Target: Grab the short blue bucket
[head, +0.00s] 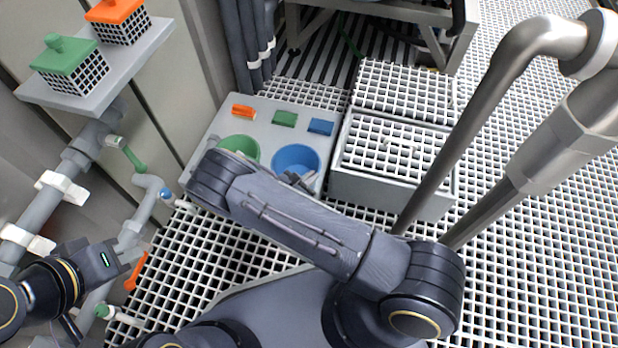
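The short blue bucket (296,157) stands in the grey panel on the floor, its round opening facing up; my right arm hides its lower front edge. A green bucket (240,146) is beside it on the left, also partly covered by that arm. My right gripper (298,181) is mostly hidden behind its own arm; only small dark parts show at the near rim of the blue bucket. I cannot tell whether they touch it. My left gripper (128,254) is at the lower left, far from the buckets, near grey pipes; its finger opening is unclear.
Orange (243,111), green (285,118) and blue (321,127) blocks lie behind the buckets. A grey grated box (392,185) stands to the right. Pipes with valves (150,205) run at left, below a shelf (140,60) with caged items. Thick metal pipes (470,120) rise at right.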

